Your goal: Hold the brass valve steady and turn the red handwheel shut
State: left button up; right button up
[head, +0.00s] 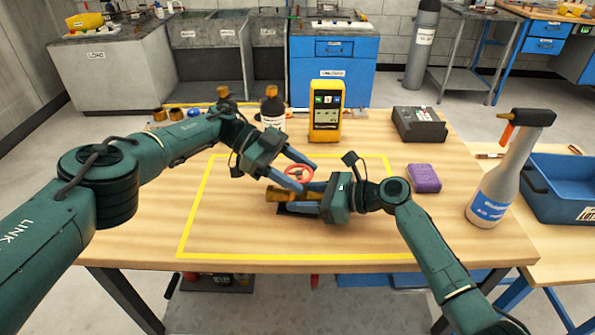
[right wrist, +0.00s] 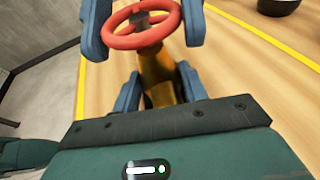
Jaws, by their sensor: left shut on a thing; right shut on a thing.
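The brass valve (head: 279,194) lies low over the table inside the yellow taped outline. Its red handwheel (head: 297,167) is on the far side of the body. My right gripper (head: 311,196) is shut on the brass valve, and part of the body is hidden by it. In the right wrist view its blue fingers flank the brass body (right wrist: 156,72). My left gripper (head: 306,176) is shut on the red handwheel, one blue finger on each side of the rim. The handwheel (right wrist: 142,41) also shows between those fingers in the right wrist view.
A yellow meter (head: 326,128) and a dark bottle (head: 272,115) stand behind the outline. A dark boxy device (head: 418,124), a purple sponge (head: 425,178), a spray bottle (head: 497,182) and a blue bin (head: 562,195) are to the right. The front of the taped area (head: 240,230) is clear.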

aim_at(297, 172)
dwell(0.4)
pick_arm(q)
jog(key=o, duration=1)
notch_tip(297, 172, up, 10)
jog(key=shift+f, duration=0.1)
